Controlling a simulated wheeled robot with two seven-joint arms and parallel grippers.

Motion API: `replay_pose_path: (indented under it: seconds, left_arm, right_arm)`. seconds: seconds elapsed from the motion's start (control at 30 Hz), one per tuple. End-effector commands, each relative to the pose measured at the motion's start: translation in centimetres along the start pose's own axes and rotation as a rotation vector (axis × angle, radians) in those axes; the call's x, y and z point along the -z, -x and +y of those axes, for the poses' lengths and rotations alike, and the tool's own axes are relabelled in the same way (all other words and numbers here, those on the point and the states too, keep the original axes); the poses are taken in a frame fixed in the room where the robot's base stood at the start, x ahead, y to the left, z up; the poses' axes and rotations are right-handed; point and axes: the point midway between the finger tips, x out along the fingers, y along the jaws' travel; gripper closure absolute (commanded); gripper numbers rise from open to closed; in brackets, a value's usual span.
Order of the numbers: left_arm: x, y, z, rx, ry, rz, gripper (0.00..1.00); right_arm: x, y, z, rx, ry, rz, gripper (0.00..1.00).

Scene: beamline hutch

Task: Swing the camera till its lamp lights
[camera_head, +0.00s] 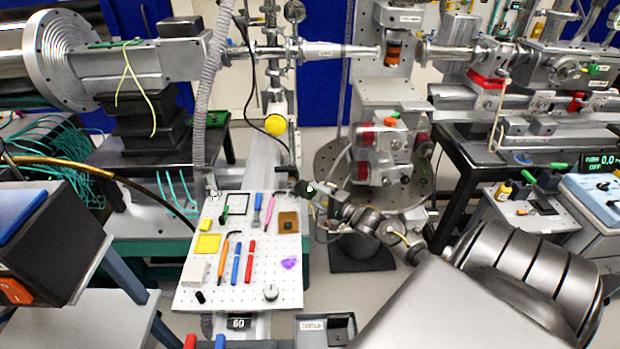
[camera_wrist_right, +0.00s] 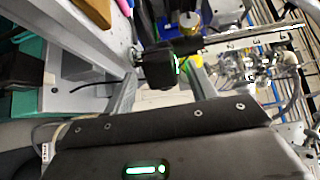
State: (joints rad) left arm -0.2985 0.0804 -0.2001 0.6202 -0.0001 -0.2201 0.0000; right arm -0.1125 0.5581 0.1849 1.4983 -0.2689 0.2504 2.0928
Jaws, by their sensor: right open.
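A small black block, which looks like the camera (camera_wrist_right: 156,68), stands between the two fingers of my right gripper (camera_wrist_right: 163,78) in the right wrist view. A bright green spot shows on its right side. In the head view my right gripper (camera_head: 322,203) reaches in from the lower right to the back right edge of the pegboard table. A dark body with a green light (camera_head: 309,188) is at its tip there. The gripper is open, with its fingers on either side of the block. Whether either finger touches it I cannot tell. My left gripper is not in view.
The white perforated board (camera_head: 215,293) holds pens, a yellow square (camera_head: 207,243) and small tools just left of my gripper. A metal assembly with red parts (camera_head: 385,150) stands close behind it. A yellow knob (camera_head: 276,126) hangs on the column behind the board.

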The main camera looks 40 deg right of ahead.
Motion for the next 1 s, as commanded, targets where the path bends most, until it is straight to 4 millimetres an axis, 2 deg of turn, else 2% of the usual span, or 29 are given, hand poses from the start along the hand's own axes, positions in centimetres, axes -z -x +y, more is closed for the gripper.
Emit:
replay_pose_path:
  seconds: [0.03,0.2,0.4,0.57,1.0]
  left_arm:
    - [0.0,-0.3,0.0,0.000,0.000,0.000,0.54]
    - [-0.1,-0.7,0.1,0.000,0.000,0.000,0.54]
    - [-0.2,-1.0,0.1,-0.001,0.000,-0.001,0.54]
    - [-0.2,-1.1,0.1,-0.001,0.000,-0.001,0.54]
    - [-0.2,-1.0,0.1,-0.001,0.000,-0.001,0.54]
  right_arm:
    - [0.0,1.2,0.4,-0.003,-0.001,0.000,0.44]
    - [-0.1,4.6,0.3,-0.002,-0.002,-0.001,0.44]
    - [0.0,7.1,0.2,-0.001,-0.001,0.000,0.44]
    - [0.0,7.8,0.1,0.000,-0.001,0.000,0.44]
    - [0.0,7.8,0.0,0.000,-0.001,0.000,0.44]
